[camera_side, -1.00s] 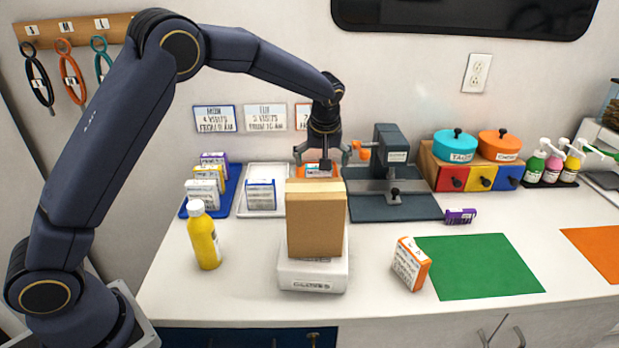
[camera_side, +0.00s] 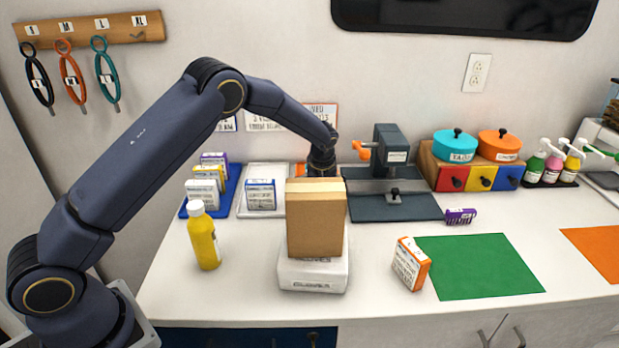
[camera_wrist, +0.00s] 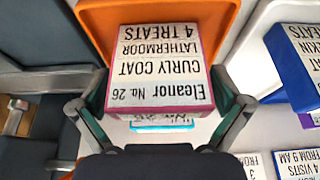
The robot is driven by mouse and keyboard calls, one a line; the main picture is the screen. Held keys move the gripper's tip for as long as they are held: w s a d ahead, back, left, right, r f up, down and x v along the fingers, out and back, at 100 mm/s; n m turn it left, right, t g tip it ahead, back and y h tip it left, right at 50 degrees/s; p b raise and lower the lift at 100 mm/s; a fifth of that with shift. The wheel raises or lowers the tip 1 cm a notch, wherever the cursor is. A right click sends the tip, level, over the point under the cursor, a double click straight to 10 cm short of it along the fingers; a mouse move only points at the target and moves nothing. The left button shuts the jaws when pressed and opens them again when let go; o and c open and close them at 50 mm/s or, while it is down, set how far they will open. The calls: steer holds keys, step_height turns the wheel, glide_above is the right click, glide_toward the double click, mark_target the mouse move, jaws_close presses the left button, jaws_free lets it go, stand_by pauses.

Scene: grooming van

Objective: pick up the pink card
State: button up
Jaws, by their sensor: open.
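The pink card (camera_wrist: 160,70) shows in the wrist view as a block with a white printed face reading "Eleanor No. 26" upside down and pink edges. It stands in an orange tray (camera_wrist: 228,35). My gripper (camera_wrist: 160,98) is open, with one finger on each side of the card's near end; I cannot tell whether they touch it. In the side view the fingers, the pink card and most of the orange tray are hidden behind a brown box (camera_side: 315,225).
A teal-edged card (camera_wrist: 160,126) lies just nearer than the pink one. The brown box stands on a white box (camera_side: 312,275). A white tray with a blue card (camera_side: 261,195) is left, and a dark press (camera_side: 391,160) right. A yellow bottle (camera_side: 204,240) stands in front.

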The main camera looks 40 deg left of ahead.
steer(key=c, duration=1)
steer(key=shift+r, duration=0.1)
